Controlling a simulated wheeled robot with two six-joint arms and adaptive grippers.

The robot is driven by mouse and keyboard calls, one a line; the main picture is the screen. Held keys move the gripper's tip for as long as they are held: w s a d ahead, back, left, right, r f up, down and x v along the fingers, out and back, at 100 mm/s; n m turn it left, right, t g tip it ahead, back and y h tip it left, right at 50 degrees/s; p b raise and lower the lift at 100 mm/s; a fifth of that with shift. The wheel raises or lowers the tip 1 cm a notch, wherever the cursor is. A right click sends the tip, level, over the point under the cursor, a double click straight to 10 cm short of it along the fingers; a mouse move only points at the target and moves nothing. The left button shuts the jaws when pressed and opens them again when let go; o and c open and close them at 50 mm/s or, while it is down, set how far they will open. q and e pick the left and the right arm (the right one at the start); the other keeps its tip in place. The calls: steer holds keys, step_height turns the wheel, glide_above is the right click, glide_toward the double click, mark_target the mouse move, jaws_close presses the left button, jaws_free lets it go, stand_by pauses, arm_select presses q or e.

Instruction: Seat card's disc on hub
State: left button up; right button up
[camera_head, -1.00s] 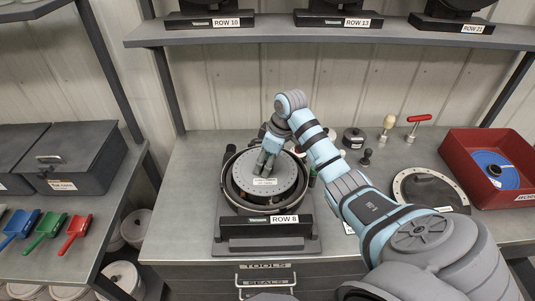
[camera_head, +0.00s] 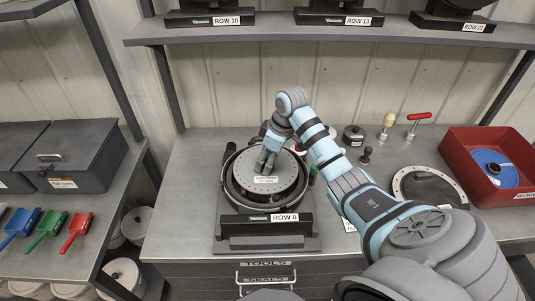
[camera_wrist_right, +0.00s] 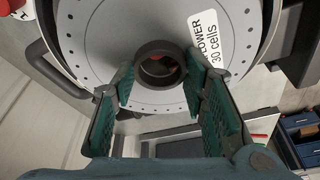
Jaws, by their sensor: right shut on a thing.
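The grey seed disc (camera_head: 287,173), with a ring of small holes, lies over the round black housing of the ROW 8 meter (camera_head: 233,208). A white label on it partly reads "LOWER 30 cells" in the right wrist view. My right gripper (camera_head: 266,160) is above the disc's middle. In the right wrist view its fingers (camera_wrist_right: 160,88) are on either side of the dark central collar (camera_wrist_right: 160,50), shut on it. Dark and reddish parts show through the collar's bore. The hub is not clearly visible, and I cannot tell whether the disc rests on it. My left gripper is out of view.
A red bin (camera_head: 463,168) with a blue disc (camera_head: 510,174) stands at right. Several knobbed tools, including a red-handled one (camera_head: 419,116), stand behind. Scoops (camera_head: 46,224) and a dark case (camera_head: 92,165) occupy the left bench.

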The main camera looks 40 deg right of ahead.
steer(key=shift+w+f, duration=0.15)
steer(key=shift+f, duration=0.05)
stand_by(0.4)
steer(key=shift+f, duration=0.15)
stand_by(0.3)
steer(key=shift+f, duration=0.35)
steer(key=shift+f, duration=0.15)
steer(key=shift+f, duration=0.35)
steer(key=shift+f, duration=0.15)
stand_by(0.5)
steer(key=shift+f, duration=0.25)
steer(key=shift+f, duration=0.1)
stand_by(0.4)
steer(key=shift+f, duration=0.4)
